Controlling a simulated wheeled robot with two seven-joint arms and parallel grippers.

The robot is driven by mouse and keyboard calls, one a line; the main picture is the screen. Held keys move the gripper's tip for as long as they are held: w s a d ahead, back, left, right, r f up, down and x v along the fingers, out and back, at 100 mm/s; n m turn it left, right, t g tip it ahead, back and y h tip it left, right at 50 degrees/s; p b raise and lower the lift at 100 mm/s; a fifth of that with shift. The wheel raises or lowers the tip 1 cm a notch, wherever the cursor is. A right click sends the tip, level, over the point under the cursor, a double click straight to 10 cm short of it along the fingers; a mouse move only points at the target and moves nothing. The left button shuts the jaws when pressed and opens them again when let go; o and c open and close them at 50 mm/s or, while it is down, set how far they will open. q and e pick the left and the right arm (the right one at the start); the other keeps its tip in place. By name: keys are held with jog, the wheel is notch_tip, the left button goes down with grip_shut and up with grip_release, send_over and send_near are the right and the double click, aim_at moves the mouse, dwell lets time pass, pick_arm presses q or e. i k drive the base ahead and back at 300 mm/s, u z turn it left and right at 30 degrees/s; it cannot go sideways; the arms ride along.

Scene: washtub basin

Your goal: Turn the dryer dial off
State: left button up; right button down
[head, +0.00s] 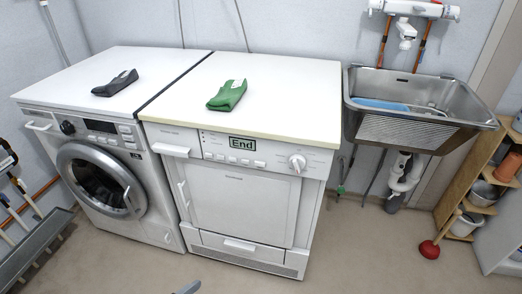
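The white dryer (243,205) stands in the middle, beside the washing machine. Its round white dial (298,163) is at the right end of the front panel. The dial is unobstructed, but its exact setting is too small to read. The dryer's display (242,144) reads "End". A small grey tip (187,288) at the bottom edge may be part of my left gripper; too little shows to tell whether it is open or shut. It is well below and left of the dial, apart from the dryer. My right gripper is not in view.
A washing machine (101,187) adjoins the dryer on the left. A green cloth (227,96) and a dark cloth (116,83) lie on top. A metal sink (455,102) hangs at right, near a shelf (459,190) and plunger (429,250). The floor before the dryer is mostly clear.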

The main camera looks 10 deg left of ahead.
aim_at(298, 162)
jog(key=u, duration=2)
jog(key=i, duration=0.9)
jog(key=z, duration=2.2)
